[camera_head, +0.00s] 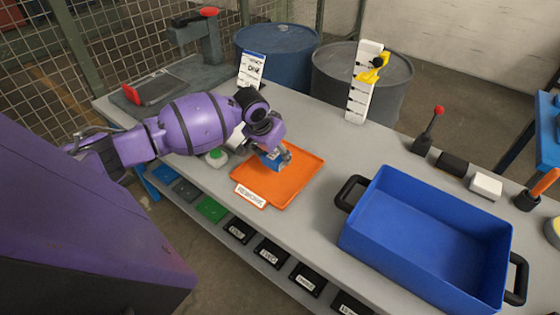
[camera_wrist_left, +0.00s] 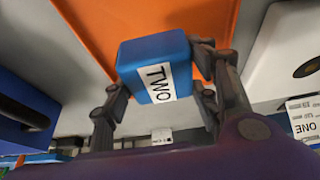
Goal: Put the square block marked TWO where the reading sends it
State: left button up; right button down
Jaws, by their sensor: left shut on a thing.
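The blue square block marked TWO (camera_wrist_left: 155,68) is between the fingers of my left gripper (camera_wrist_left: 160,95), which is shut on it. In the head view the left gripper (camera_head: 274,155) and the block (camera_head: 269,160) are over the back part of the orange tray (camera_head: 285,185). I cannot tell whether the block touches the tray. A white gauge board (camera_head: 355,103) with dark marks and a yellow pointer (camera_head: 370,74) stands at the table's back edge; the pointer is in its upper part. My right gripper is not in view.
A blue bin (camera_head: 430,235) with black handles stands to the right. A lettered white card (camera_head: 252,68) stands at the back. A lower shelf holds coloured plates (camera_head: 211,208) and black labelled trays (camera_head: 270,252). A red-knobbed lever (camera_head: 427,135) is at back right.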

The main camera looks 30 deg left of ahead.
aim_at(278, 154)
pick_arm(q)
jog(key=shift+w+a+f, duration=0.25)
jog(key=shift+w+f, duration=0.8)
jog(key=shift+f, duration=0.1)
notch_tip(278, 154, down, 3)
jog(key=shift+r, duration=0.1)
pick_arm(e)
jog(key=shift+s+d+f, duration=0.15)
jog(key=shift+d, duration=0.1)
pick_arm(q)
jog(key=o, duration=1.3)
jog(key=shift+s+f, duration=0.1)
jog(key=shift+f, duration=0.1)
jog(key=o, duration=0.3)
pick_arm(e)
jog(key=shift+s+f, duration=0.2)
